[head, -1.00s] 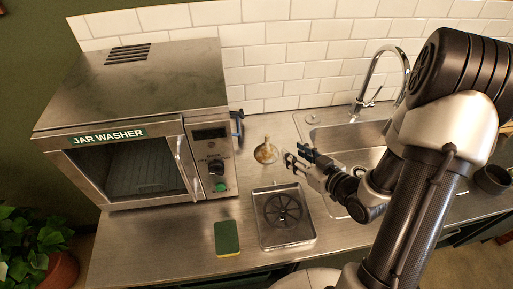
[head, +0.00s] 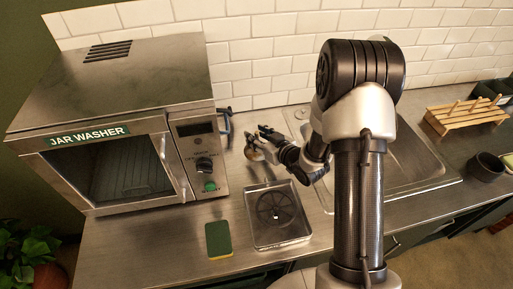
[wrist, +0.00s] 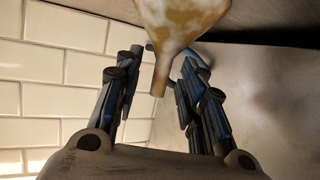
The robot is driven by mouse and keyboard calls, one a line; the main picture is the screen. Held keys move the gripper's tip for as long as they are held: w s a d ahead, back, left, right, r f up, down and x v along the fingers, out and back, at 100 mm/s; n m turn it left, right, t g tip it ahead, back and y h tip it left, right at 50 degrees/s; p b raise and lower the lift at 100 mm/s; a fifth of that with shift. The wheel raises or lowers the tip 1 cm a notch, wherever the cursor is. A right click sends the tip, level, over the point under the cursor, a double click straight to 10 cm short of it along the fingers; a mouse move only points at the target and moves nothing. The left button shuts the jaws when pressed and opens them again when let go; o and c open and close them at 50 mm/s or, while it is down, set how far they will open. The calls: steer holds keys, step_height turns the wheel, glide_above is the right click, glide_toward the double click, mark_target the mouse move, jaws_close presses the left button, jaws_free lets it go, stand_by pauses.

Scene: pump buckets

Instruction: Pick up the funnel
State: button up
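The funnel (head: 254,154) is small and worn brass-yellow. It stands on the steel counter to the right of the jar washer, partly hidden by my gripper in the head view. In the wrist view its cone (wrist: 182,20) fills the top middle and its narrow spout points down between my fingers. My gripper (head: 257,138) is at the funnel. Its fingers are spread in the wrist view (wrist: 160,75), with a gap on each side of the spout.
The steel jar washer (head: 110,110) stands close on the left. A clear tray with a round drain grid (head: 279,240) lies in front of the funnel, and a green sponge (head: 219,239) beside it. The sink (head: 420,180) is on the right. A tiled wall (head: 260,60) is behind.

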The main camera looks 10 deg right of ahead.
steer(key=shift+w+a+f, duration=0.1)
steer(key=shift+w+a, duration=0.05)
steer(key=shift+w, duration=0.2)
steer(key=shift+c, duration=0.2)
jaws_close()
